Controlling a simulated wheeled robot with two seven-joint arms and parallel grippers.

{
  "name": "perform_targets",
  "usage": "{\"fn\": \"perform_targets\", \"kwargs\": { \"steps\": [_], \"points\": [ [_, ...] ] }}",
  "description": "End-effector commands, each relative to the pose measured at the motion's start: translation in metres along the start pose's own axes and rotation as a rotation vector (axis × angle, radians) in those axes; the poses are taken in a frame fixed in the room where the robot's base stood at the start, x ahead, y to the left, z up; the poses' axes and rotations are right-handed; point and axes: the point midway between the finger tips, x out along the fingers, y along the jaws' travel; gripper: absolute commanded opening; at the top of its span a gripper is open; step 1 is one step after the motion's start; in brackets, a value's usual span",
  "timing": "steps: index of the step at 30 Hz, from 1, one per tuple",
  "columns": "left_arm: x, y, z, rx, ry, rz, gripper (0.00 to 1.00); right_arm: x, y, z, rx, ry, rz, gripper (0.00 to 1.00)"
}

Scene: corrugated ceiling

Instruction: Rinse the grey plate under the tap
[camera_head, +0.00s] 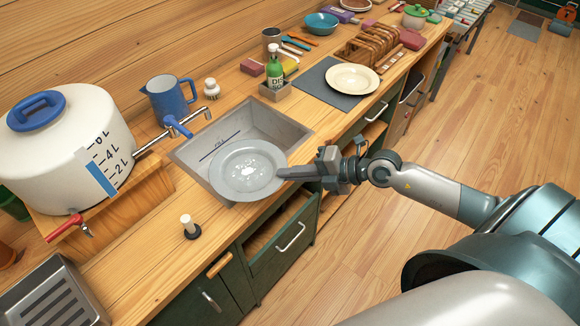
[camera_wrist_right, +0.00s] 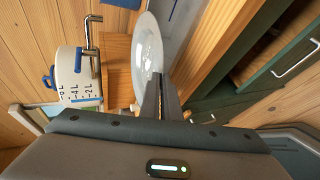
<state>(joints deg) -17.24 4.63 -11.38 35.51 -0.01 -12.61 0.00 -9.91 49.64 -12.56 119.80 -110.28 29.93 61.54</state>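The grey plate (camera_head: 233,186) is over the grey sink (camera_head: 288,124), tilted slightly, with whitish, shiny blotches at its middle. My right gripper (camera_head: 284,173) is shut on the plate's right rim; in the right wrist view its fingers (camera_wrist_right: 161,92) meet the edge of the plate (camera_wrist_right: 148,50). The tap (camera_head: 196,117) is a metal spout with a blue lever (camera_head: 178,127), at the sink's back left corner. I cannot make out a water stream. Part of the sink basin is hidden under the plate. My left gripper is not in view.
A blue jug (camera_head: 168,99) is behind the tap. A green soap bottle (camera_head: 275,72) stands behind the sink. A cream plate (camera_head: 352,77) lies on a dark mat (camera_head: 318,82) at right.

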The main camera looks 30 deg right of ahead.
Motion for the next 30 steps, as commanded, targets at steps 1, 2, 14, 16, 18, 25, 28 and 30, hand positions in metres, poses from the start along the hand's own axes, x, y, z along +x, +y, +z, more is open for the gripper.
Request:
{"fn": "perform_targets", "kwargs": {
  "steps": [1, 2, 14, 16, 18, 25, 28, 30],
  "points": [
    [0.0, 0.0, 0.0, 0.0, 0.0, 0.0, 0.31, 0.0, 0.0, 0.0, -0.001, -0.001, 0.002, 0.0],
    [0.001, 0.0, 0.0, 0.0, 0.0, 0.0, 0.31, 0.0, 0.0, 0.0, -0.001, -0.001, 0.002, 0.0],
    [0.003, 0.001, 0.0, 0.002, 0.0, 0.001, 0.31, 0.003, 0.001, 0.002, -0.001, -0.001, 0.003, 0.0],
    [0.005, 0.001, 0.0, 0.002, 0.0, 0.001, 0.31, 0.005, 0.001, 0.003, -0.002, -0.001, 0.004, 0.0],
    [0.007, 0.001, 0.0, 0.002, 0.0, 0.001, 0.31, 0.007, 0.001, 0.004, -0.003, -0.001, 0.004, 0.0],
    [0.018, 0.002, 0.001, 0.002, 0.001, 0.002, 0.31, 0.021, 0.003, 0.012, -0.003, -0.001, 0.004, 0.0],
    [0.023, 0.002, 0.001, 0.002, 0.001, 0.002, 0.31, 0.027, 0.005, 0.016, -0.003, -0.001, 0.005, 0.0],
    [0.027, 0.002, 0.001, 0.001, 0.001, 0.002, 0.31, 0.032, 0.005, 0.019, -0.003, 0.0, 0.004, 0.0]
  ]
}}
